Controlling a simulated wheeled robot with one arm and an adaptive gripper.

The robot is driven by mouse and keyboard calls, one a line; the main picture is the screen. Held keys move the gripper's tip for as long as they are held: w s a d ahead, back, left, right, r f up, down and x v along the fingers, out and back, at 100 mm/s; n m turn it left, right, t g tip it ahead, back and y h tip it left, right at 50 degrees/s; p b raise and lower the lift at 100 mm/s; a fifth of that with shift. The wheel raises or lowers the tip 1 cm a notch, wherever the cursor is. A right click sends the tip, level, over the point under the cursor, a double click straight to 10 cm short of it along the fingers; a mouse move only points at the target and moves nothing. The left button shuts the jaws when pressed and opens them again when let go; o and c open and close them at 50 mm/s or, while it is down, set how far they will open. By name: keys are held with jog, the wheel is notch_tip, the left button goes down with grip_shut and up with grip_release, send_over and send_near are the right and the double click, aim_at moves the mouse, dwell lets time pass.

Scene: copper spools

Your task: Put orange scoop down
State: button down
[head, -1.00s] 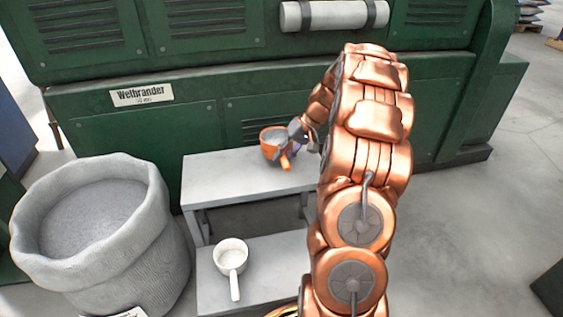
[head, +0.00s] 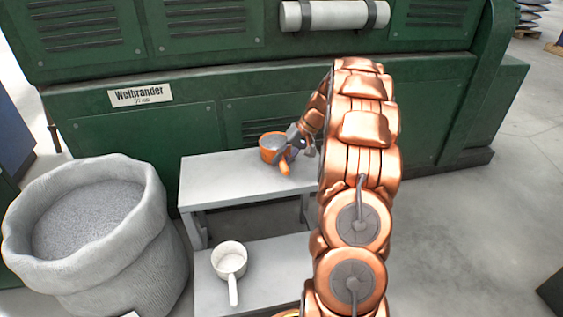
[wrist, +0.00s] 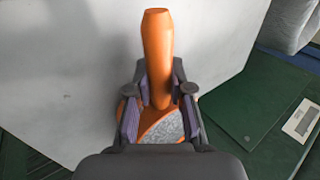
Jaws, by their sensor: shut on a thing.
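The orange scoop (head: 268,154) is at the top step of the grey stand (head: 215,172) in the head view, with grey granular material inside. My gripper (head: 287,155) is shut on its handle. In the wrist view the orange handle (wrist: 157,60) runs between the two fingers of my gripper (wrist: 160,97), and part of the bowl with grey grains (wrist: 165,130) shows below. The scoop is at or just above the step surface; I cannot tell whether it touches. My gripper hides part of the scoop.
A white scoop (head: 230,262) rests on the lower step. A large grey sack (head: 140,265) of grains stands at the left. The green machine (head: 150,135) is right behind the stand. The left part of the top step is clear.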

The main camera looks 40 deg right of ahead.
jog(key=c, duration=1)
grip_release()
jog(key=shift+f, duration=0.1)
jog(key=shift+c, duration=0.2)
